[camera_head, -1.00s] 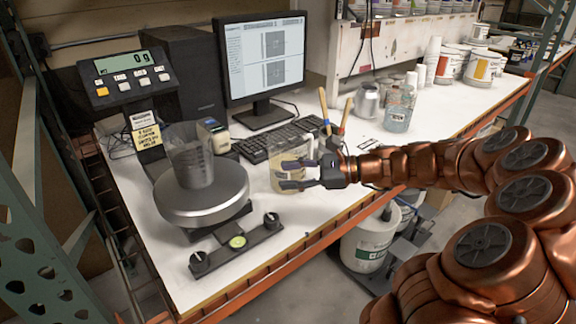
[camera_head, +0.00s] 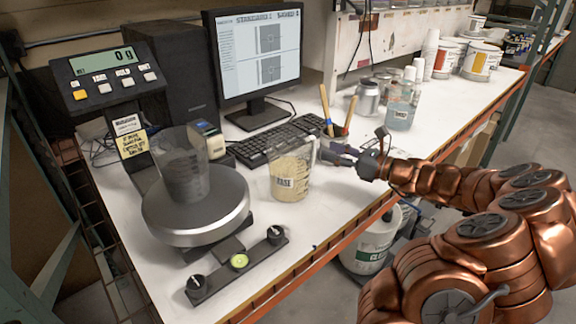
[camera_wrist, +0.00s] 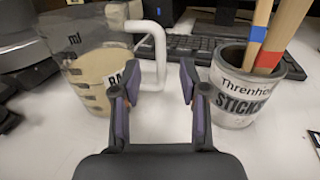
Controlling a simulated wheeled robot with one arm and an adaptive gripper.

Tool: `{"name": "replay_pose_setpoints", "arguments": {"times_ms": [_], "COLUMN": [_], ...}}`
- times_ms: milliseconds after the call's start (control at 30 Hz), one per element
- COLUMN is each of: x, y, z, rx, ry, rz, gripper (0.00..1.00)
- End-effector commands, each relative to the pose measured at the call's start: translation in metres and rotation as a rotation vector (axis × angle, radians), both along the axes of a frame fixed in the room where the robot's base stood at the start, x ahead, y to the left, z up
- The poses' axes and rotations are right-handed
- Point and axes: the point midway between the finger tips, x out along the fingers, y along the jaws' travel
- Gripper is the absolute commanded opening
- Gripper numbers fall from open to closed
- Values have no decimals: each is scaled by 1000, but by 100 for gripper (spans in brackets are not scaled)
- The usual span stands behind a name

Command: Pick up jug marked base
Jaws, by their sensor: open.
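The jug marked BASE (camera_head: 290,182) is clear, filled with cream-coloured contents, and stands upright on the white bench. In the wrist view the jug (camera_wrist: 92,70) is at the left, with its white handle (camera_wrist: 160,48) toward the centre. My gripper (camera_head: 342,153) is open and empty to the right of the jug, on its handle side. In the wrist view my gripper (camera_wrist: 156,88) has its fingers apart, with the handle appearing between and beyond the tips. I cannot tell whether a finger touches the handle.
A can labelled STICKS (camera_wrist: 240,98), holding wooden sticks, is close to my right finger. A scale (camera_head: 196,212) with a dark jug (camera_head: 182,170) stands left. A keyboard (camera_head: 270,143) lies behind. A control bar (camera_head: 238,262) is in front of the scale.

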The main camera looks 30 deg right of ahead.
Motion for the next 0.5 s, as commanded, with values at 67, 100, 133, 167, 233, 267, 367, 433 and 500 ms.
{"name": "replay_pose_setpoints", "arguments": {"times_ms": [67, 100, 133, 167, 233, 267, 367, 433, 500], "x": [5, 7, 9, 10, 13, 15, 23, 32, 39], "y": [1, 1, 1, 1, 3, 4, 10, 17, 22], "z": [1, 1, 1, 1, 0, 0, 0, -1, -2], "rx": [0, -1, 0, -1, -1, -1, 0, 1, -1], "ry": [0, 1, 1, 1, 1, 1, 0, 0, 1], "rz": [-5, -9, -12, -13, -15, -15, -13, -11, -11], "gripper": [43, 43, 43, 43, 43, 43, 43, 43, 43]}}
